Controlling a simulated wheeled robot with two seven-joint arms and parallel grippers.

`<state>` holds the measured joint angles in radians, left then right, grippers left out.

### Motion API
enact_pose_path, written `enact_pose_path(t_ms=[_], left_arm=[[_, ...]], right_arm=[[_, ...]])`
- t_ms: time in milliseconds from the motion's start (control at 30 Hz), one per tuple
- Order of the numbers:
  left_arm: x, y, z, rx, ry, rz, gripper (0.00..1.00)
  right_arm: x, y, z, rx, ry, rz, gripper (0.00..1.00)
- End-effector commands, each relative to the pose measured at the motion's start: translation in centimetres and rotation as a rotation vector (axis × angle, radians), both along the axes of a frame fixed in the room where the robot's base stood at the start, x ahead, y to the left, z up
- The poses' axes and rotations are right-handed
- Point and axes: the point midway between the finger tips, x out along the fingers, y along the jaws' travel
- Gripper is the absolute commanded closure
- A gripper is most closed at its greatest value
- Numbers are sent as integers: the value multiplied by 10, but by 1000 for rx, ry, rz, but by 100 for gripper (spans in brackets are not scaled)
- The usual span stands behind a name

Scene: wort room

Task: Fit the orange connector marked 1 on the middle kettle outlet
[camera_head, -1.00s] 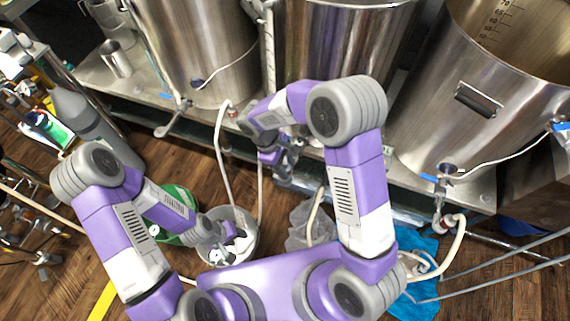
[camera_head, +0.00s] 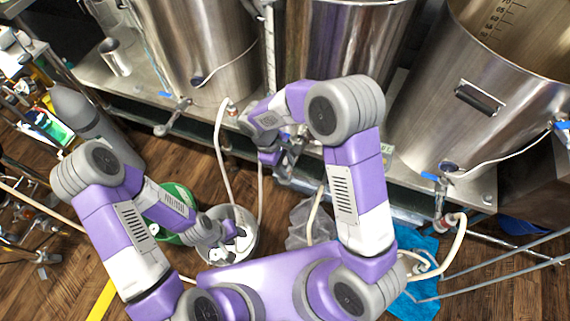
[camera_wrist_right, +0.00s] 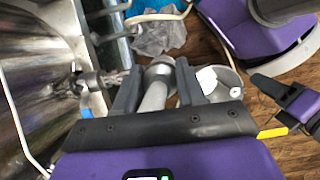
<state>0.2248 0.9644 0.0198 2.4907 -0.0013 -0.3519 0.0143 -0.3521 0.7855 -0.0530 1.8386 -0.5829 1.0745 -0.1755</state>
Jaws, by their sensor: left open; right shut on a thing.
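The middle kettle (camera_head: 335,45) is a tall steel pot on the bench; its outlet is hidden behind my right arm in the head view. In the right wrist view a steel outlet (camera_wrist_right: 92,82) with a blue handle sticks out from a kettle wall, left of the fingers. My right gripper (camera_head: 287,165) is below the middle kettle, shut on a pale grey cylindrical piece (camera_wrist_right: 155,92), likely the connector; no orange or number is readable. It looks apart from the outlet. My left gripper (camera_head: 237,248) is open over the white bucket (camera_head: 250,252).
The left kettle (camera_head: 200,50) and right kettle (camera_head: 480,90) flank the middle one. White hoses (camera_head: 221,160) hang below the bench. A clear bag (camera_head: 305,225) and a blue cloth (camera_head: 420,262) lie on the floor. A green tub (camera_head: 178,238) stands beside the bucket.

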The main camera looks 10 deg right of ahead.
Motion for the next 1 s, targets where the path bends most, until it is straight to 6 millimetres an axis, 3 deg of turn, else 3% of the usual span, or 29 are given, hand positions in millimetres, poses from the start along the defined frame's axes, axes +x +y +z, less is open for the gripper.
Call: enact_pose_path(t_ms=[800, 833, 1000], left_arm=[[0, 0, -10, 0, 0, 0, 57], [0, 0, -10, 0, 0, 0, 57], [0, 0, -9, 0, 0, 0, 57]], right_arm=[[0, 0, -17, 0, 0, 0, 96], [0, 0, -16, 0, 0, 0, 56], [0, 0, -16, 0, 0, 0, 31]])
